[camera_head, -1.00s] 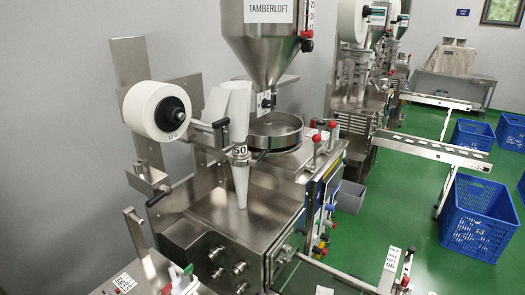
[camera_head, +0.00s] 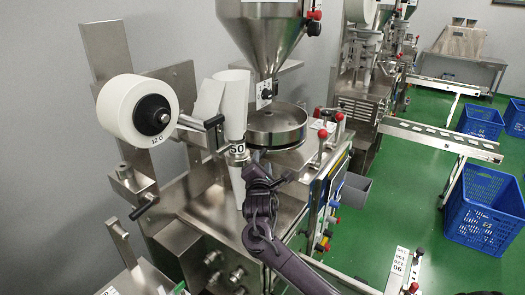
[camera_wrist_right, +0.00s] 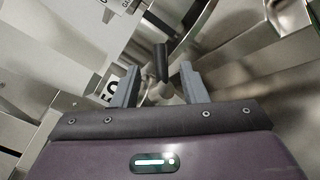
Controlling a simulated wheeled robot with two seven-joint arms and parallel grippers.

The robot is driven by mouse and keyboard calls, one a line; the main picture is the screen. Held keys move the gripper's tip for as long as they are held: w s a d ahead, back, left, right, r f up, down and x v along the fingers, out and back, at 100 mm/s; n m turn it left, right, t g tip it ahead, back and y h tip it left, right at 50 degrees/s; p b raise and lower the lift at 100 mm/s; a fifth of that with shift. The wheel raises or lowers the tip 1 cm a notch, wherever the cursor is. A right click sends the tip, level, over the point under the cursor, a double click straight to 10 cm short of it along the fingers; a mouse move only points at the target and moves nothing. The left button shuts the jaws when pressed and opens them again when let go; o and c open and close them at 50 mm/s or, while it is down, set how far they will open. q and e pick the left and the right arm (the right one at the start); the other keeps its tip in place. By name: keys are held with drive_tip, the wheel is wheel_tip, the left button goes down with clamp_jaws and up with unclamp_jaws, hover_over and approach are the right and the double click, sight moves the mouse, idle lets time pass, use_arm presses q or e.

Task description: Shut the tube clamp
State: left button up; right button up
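The tube clamp (camera_head: 237,151) is a metal collar with a "50" label around the white forming tube (camera_head: 235,105) on the packing machine. There, a black lever handle (camera_wrist_right: 161,62) points up and lies between and just beyond the fingertips of my right gripper (camera_wrist_right: 158,80). The fingers are apart and I see no clear contact with the handle. In the head view my right gripper (camera_head: 256,172) is just right of the clamp and hides the handle. Whether the clamp is closed cannot be told. My left gripper is out of view.
A white paper roll (camera_head: 124,107) is mounted left of the tube. A steel hopper (camera_head: 268,45) and round pan (camera_head: 276,126) stand behind the clamp. Red-knobbed levers (camera_head: 323,137) stand to the right. Blue crates (camera_head: 490,205) are on the green floor at right.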

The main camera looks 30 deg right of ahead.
sight(262, 155)
drive_tip(key=p+x, duration=0.1)
drive_tip(key=x, duration=0.4)
drive_tip(key=shift+w+d, duration=0.1)
drive_tip(key=shift+w, duration=0.1)
drive_tip(key=shift+w+d+f, duration=0.1)
drive_tip(key=shift+w+d, duration=0.2)
drive_tip(key=shift+w, duration=0.1)
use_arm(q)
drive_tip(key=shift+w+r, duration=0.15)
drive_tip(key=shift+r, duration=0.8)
use_arm(e)
drive_tip(key=shift+w, duration=0.1)
drive_tip(key=shift+c, duration=0.2)
clamp_jaws()
use_arm(q)
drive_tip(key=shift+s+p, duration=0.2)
drive_tip(key=shift+p, duration=0.1)
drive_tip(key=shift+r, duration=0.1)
